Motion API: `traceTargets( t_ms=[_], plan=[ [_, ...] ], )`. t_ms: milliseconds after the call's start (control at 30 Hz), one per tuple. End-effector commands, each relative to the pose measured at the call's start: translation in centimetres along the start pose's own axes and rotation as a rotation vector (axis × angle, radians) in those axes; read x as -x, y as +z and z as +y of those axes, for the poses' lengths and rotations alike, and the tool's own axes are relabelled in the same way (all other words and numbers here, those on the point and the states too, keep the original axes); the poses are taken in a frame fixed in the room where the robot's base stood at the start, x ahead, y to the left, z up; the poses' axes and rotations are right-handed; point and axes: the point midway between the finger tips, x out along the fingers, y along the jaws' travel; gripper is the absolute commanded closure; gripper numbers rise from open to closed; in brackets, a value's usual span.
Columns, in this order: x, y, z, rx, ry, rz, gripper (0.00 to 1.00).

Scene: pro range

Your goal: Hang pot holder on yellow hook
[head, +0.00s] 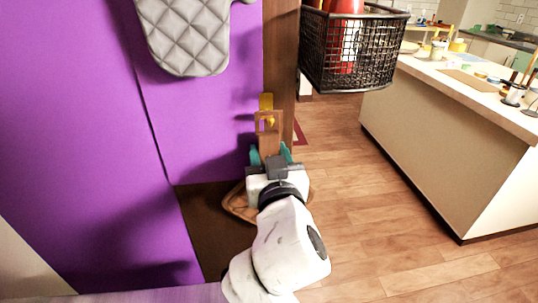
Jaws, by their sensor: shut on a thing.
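The yellow hook (266,101) is on the narrow wooden post at the right edge of the purple panel. My gripper (271,154), with teal fingers, is just below it, shut on the brown handle of the wooden pot holder (269,142). The handle points up and ends in a squarish loop in front of the lower part of the hook. Some yellow shows inside the loop; I cannot tell whether the hook passes through it. A rounded brown rim, which looks like the pot holder's body, shows below and behind my gripper, mostly hidden by it.
A grey quilted oven mitt (188,38) hangs on the purple panel (75,130) at upper left. A black wire basket (353,70) with red items juts out at upper right. A counter (455,125) stands at right. The wooden floor (380,225) between is clear.

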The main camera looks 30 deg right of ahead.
Motion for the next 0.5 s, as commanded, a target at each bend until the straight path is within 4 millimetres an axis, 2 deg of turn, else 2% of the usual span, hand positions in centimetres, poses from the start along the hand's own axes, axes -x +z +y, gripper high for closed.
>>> traceTargets(
  t_ms=[433,467,500],
  plan=[
    [0.01,-0.04,0.00,0.000,0.000,0.001,1.00],
    [0.01,-0.04,0.00,0.000,0.000,0.001,0.53],
    [0.01,-0.04,0.00,0.000,0.000,0.001,0.49]
  ],
)
